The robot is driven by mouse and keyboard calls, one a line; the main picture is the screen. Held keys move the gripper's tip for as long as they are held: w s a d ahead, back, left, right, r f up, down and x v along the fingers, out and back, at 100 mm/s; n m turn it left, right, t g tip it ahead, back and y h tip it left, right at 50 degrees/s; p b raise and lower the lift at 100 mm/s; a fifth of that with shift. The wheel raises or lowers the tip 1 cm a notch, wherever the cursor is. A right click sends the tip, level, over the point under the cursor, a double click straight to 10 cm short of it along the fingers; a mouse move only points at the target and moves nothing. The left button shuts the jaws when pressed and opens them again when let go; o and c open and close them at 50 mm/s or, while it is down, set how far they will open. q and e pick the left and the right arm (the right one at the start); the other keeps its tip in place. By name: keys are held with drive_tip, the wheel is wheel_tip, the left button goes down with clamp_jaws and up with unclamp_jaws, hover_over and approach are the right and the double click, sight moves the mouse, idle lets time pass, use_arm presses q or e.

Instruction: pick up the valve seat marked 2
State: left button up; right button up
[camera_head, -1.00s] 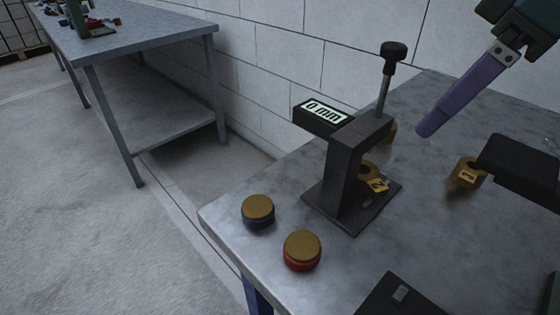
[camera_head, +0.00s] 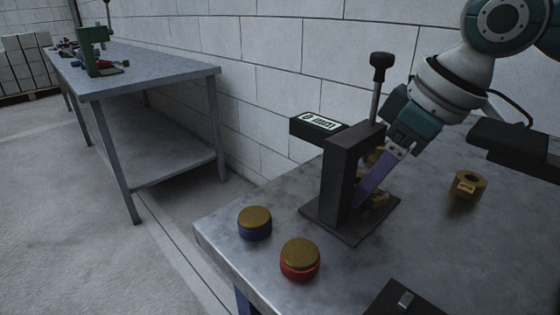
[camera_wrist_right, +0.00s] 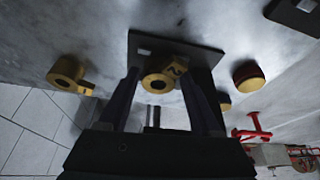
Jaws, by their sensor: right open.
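The brass valve seat marked 2 (camera_wrist_right: 160,80) rests on the dark base plate of the press-like stand, with its number tab showing in the right wrist view. In the head view the seat (camera_head: 378,198) is partly hidden by a purple finger. My right gripper (camera_head: 370,188) reaches into the stand from the upper right. In the wrist view the open fingers (camera_wrist_right: 159,74) are on either side of the seat; I cannot tell whether they touch it. My left gripper is not in view.
The dark stand (camera_head: 340,165) has an upright post, a knobbed rod and a "0 mm" display (camera_head: 318,122) close to my gripper. Another brass seat (camera_head: 467,185) stands to the right. Blue-based (camera_head: 255,223) and red-based (camera_head: 300,259) brass-topped caps are at the front left.

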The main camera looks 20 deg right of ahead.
drive_tip(key=shift+f, duration=0.1)
drive_tip(key=shift+c, duration=0.2)
clamp_jaws()
idle(0.4)
